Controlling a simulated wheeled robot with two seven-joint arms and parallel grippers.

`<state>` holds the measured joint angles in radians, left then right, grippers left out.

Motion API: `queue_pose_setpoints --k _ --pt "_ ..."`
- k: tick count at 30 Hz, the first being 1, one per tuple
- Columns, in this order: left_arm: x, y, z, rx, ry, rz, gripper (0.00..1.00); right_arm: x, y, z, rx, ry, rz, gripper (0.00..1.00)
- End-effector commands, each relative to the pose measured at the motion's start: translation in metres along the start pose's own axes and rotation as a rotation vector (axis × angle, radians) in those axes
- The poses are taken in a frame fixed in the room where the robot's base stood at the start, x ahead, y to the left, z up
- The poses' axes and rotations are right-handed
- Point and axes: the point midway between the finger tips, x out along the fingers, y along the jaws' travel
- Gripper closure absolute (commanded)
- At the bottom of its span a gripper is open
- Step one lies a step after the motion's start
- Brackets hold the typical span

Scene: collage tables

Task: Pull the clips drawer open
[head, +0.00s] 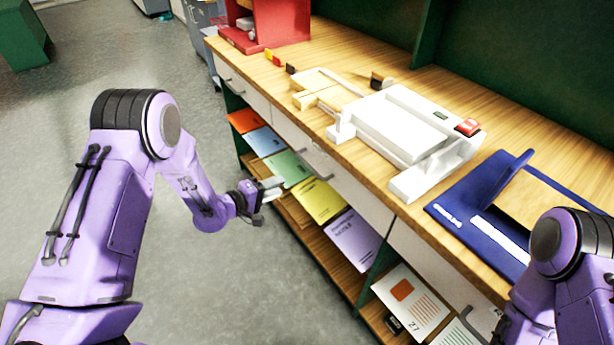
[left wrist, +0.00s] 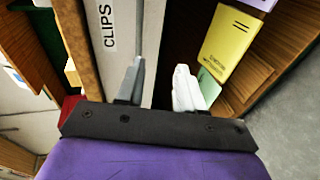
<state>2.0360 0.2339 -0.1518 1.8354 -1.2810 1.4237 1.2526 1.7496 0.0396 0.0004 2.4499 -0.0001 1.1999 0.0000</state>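The clips drawer shows in the left wrist view as a pale front with a white CLIPS label (left wrist: 108,24). Its label is not readable in the head view, where the middle drawer front (head: 345,185) with a grey handle is the nearest to my left gripper. My left gripper (head: 272,188) is in front of the shelf below the drawers, apart from that handle. In the left wrist view its two fingers (left wrist: 160,88) stand apart with nothing seen between them. The drawer front appears flush with the table. My right arm shows at lower right, its gripper out of view.
Coloured booklets, including a yellow one (head: 318,200) and a green one (head: 288,168), lie on the shelf beneath the drawers. Grey floor (head: 240,290) to the left is clear.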

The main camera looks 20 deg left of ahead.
Motion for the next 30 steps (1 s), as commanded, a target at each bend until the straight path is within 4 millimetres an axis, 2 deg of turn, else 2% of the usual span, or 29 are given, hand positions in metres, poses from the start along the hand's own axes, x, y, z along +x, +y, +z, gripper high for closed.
queue_pose_setpoints --k 1,3,6,19,24,30 --pt "0.006 0.009 -0.007 -0.017 -0.04 0.038 0.63 0.007 -0.001 0.003 0.0 0.0 0.0 1.0" --pt "0.008 0.021 -0.013 -0.04 -0.087 0.062 0.63 0.009 -0.001 0.003 0.0 0.0 0.0 1.0" --pt "0.015 0.029 -0.014 -0.052 -0.114 0.07 0.63 0.007 -0.001 0.003 0.0 0.0 0.0 1.0" --pt "0.098 0.034 -0.004 -0.054 -0.111 0.068 0.63 0.0 0.0 0.0 0.001 0.0 0.0 1.0" --pt "0.11 0.035 -0.003 -0.056 -0.11 0.067 0.63 0.0 0.0 0.0 0.001 0.0 0.0 1.0" --pt "0.111 0.035 -0.003 -0.056 -0.11 0.067 0.63 0.0 0.0 0.0 0.001 0.0 0.0 1.0"
